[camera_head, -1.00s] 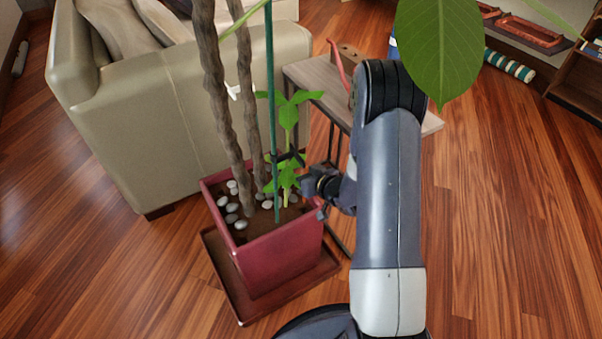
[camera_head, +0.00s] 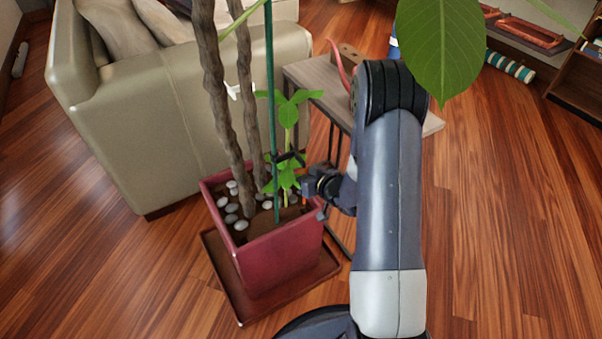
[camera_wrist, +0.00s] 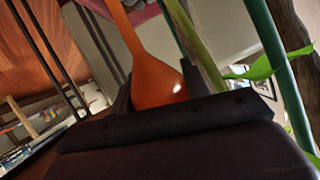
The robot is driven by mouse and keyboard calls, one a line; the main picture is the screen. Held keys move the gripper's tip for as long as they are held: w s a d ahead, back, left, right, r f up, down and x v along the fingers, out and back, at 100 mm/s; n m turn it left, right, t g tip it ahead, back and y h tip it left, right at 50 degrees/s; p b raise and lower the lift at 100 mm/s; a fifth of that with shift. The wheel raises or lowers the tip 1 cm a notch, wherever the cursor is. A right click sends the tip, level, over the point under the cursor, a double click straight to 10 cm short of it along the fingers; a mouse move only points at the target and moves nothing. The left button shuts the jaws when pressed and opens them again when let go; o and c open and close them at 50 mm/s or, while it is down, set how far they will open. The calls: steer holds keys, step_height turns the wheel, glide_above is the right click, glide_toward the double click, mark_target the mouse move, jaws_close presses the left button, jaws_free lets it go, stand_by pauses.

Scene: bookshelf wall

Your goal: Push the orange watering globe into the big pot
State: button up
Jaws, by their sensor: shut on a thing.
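The orange watering globe (camera_wrist: 155,78) shows in the wrist view, its round bulb between the two fingers of my gripper (camera_wrist: 158,88). Its narrow neck runs away from the gripper past the top edge of that view, so its tip is out of sight. The pot holds brown soil, pale pebbles, twisted trunks and a small green plant (camera_head: 289,115). A strip of pot also shows in the wrist view (camera_wrist: 97,6).
A green stake (camera_head: 271,100) and trunks (camera_head: 215,90) rise close to the gripper. A beige sofa (camera_head: 190,110) stands behind the pot, and a narrow wooden side table (camera_head: 318,78) is behind my arm. A large leaf (camera_head: 440,45) hangs in front.

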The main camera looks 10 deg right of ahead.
steer(key=shift+f, duration=0.15)
steer(key=shift+f+b, duration=3.4)
steer(key=shift+f, duration=0.4)
steer(key=shift+r, duration=0.1)
steer(key=shift+r+p, duration=5.6)
steer(key=shift+r, duration=1.65)
